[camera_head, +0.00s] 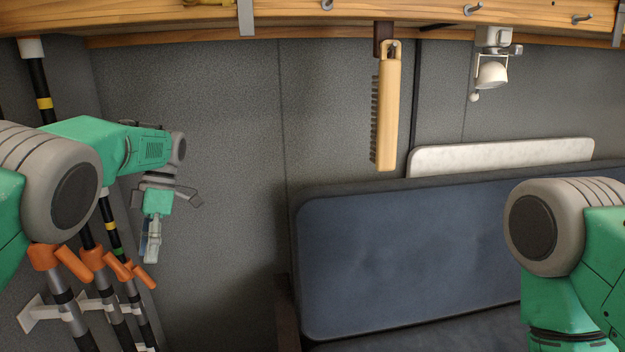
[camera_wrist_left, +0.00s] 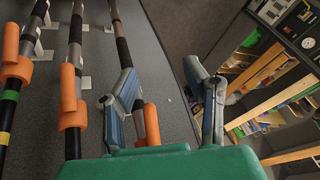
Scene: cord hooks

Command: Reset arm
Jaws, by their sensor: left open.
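My left arm comes in from the left in the head view and is green and grey. Its gripper (camera_head: 152,245) hangs pointing down in front of the grey wall, right of the poles with orange handles. In the left wrist view the two fingers (camera_wrist_left: 162,88) stand apart with nothing between them but the background. The gripper is open and empty. My right arm shows at the right edge of the head view, but its gripper is out of the picture.
Poles with orange handles (camera_head: 93,258) stand in a rack at the left. A wooden brush (camera_head: 388,115) and a white lamp (camera_head: 491,75) hang under the wooden shelf (camera_head: 160,18). A dark blue padded seat (camera_head: 400,255) fills the lower right. Shelves (camera_wrist_left: 275,85) show in the wrist view.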

